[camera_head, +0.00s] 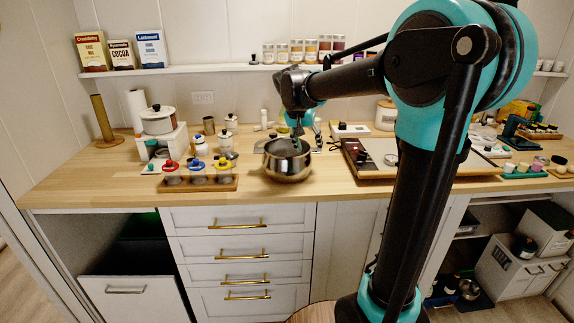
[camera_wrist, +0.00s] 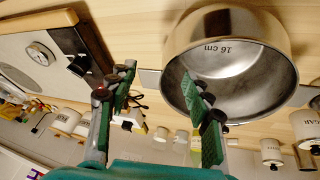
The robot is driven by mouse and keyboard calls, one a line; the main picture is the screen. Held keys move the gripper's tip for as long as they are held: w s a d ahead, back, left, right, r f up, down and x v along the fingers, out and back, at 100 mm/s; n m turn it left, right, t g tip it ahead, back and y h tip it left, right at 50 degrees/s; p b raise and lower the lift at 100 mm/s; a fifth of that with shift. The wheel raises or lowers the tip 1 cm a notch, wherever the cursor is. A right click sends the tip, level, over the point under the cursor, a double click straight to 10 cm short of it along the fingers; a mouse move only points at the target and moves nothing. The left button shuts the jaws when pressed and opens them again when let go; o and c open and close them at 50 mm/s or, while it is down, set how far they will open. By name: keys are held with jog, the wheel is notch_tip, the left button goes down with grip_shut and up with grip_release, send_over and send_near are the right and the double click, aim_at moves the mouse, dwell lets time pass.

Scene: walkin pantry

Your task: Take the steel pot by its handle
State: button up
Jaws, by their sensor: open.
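The steel pot (camera_head: 287,160) stands on the wooden counter, shiny and round. In the wrist view the pot (camera_wrist: 232,45) is on the right, its open mouth showing and "16 cm" marked inside. A short grey piece, seemingly its handle (camera_wrist: 150,82), extends from the pot's left side in that view, partly hidden. My gripper (camera_wrist: 160,76) is open, with green-padded fingers on either side of that piece. The right finger overlaps the pot's mouth; I cannot tell whether it is inside the rim. In the head view my gripper (camera_head: 298,133) points down at the pot's back right side, small and partly hidden.
A rack with red, blue and yellow-topped jars (camera_head: 197,182) stands just left of the pot. A board with a dial (camera_head: 385,160) lies to the right. Canisters and a white pot (camera_head: 158,122) stand behind left. The counter's front strip by the pot is clear.

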jog(key=x, duration=0.4)
jog(key=shift+d+f, duration=0.25)
jog(key=shift+d, duration=0.2)
jog(key=shift+c, duration=0.5)
grip_shut()
